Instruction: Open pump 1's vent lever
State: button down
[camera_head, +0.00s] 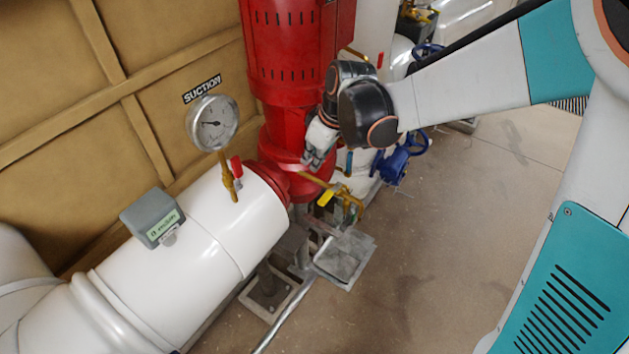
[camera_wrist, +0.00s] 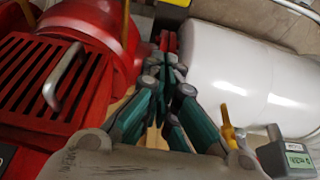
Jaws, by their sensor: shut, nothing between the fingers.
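Pump 1's red body (camera_head: 284,110) stands upright at the end of a white pipe (camera_head: 215,235). Which handle is the vent lever is not labelled in these views. A yellow lever (camera_head: 326,198) sits on brass piping (camera_head: 347,205) low beside the pump. A red lever (camera_head: 237,168) sits on the brass stem under the gauge. My gripper (camera_head: 311,161) is shut and empty, close in front of the pump's lower red body and above the yellow lever. In the wrist view its fingers (camera_wrist: 166,70) are together, with a small red part (camera_wrist: 168,42) beyond the tips; contact cannot be told.
The suction gauge (camera_head: 212,123) and a grey flow display (camera_head: 153,218) rise from the white pipe. A blue handwheel valve (camera_head: 397,163) stands behind to the right. A metal plinth (camera_head: 343,255) is below. Floor at right (camera_head: 430,260) is clear.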

aim_at(331, 193)
notch_tip(331, 193, down, 9)
jog(key=b, duration=0.3)
jog(key=shift+s+d+f+b, duration=0.2)
jog(key=shift+d+b, duration=0.1)
dwell(0.3)
dwell(0.4)
jog(key=shift+s+n, duration=0.15)
jog(key=shift+n, duration=0.15)
